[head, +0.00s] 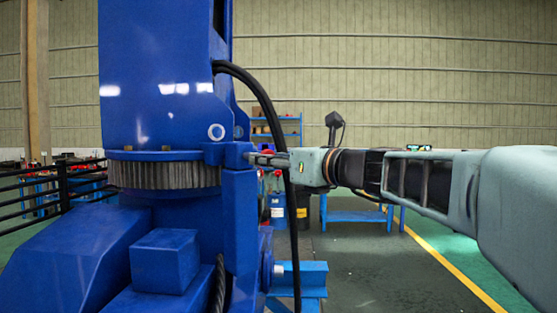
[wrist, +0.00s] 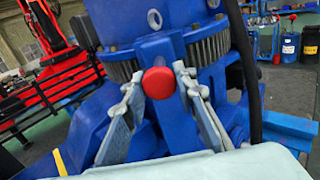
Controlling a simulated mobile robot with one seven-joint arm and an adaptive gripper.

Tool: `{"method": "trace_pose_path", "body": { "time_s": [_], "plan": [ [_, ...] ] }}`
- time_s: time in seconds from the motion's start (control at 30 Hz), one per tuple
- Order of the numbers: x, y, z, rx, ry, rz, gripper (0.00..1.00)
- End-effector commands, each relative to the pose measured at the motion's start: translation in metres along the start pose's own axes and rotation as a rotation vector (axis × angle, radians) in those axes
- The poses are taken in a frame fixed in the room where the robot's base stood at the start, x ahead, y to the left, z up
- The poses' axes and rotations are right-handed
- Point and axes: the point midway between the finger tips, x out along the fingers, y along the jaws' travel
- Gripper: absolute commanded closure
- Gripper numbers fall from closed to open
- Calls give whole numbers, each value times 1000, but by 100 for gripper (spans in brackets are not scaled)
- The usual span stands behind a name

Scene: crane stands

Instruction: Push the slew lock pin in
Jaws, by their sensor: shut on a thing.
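The slew lock pin shows its round red knob (wrist: 158,83) in the middle of the wrist view, in front of the blue crane column just below the toothed slew ring (wrist: 205,50). My gripper (wrist: 158,90) is shut on the pin, one finger on each side of the knob. In the head view my gripper (head: 268,159) reaches in from the right, level, to the blue bracket (head: 238,155) beside the slew ring (head: 165,174). The pin's shaft is hidden behind the knob, so its depth in the bracket cannot be told.
A black hose (head: 271,108) hangs from the crane across my gripper in the head view and right of it in the wrist view (wrist: 247,75). A blue beam (head: 300,277) juts out below. Drums and a workbench (head: 352,216) stand behind; the floor at right is clear.

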Motion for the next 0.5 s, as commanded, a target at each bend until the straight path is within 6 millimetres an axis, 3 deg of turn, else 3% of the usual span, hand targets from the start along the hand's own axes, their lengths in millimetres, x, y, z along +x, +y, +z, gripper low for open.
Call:
{"method": "trace_pose_path", "body": {
  "time_s": [0.33, 0.5],
  "plan": [
    [44, -1, 2, 0, 0, 0, 100],
    [54, 0, 2, 0, -2, -1, 100]
  ]
}}
